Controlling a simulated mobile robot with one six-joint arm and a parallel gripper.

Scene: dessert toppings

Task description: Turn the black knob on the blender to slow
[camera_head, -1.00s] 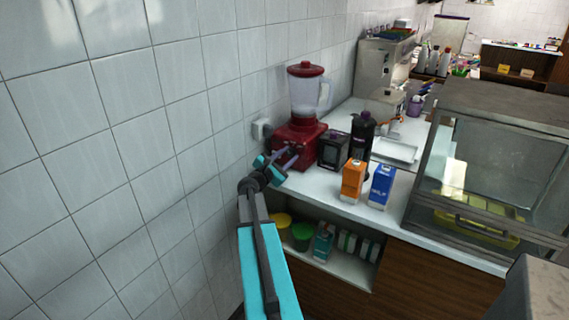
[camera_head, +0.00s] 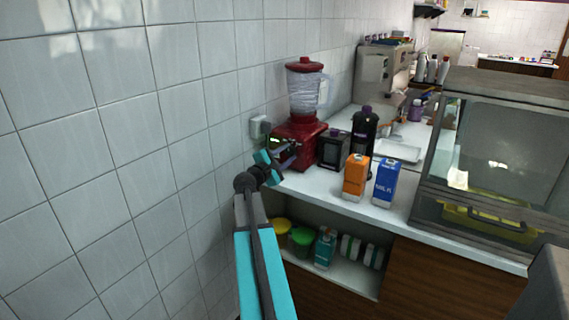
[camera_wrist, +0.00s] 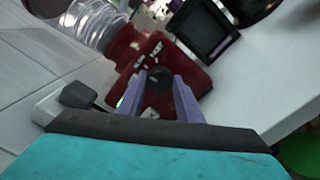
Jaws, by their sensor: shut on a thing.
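The red blender (camera_head: 300,146) with its clear jar (camera_head: 304,94) stands on the white counter against the tiled wall. The jar looks streaked inside. In the wrist view the black knob (camera_wrist: 158,78) is on the front of the red base (camera_wrist: 190,72), with white lettering above it, too blurred to read surely. My gripper (camera_wrist: 160,84) is shut on the knob, with one purple finger on each side. A small green light (camera_wrist: 120,102) shows left of the knob. The knob's exact setting is hard to tell. In the head view my gripper (camera_head: 284,150) hides the knob.
A dark square box (camera_head: 332,149) and a black bottle (camera_head: 363,132) stand right of the blender. Orange (camera_head: 355,178) and blue (camera_head: 386,183) cartons stand near the counter's front edge. A wall socket (camera_head: 259,127) is close on the left.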

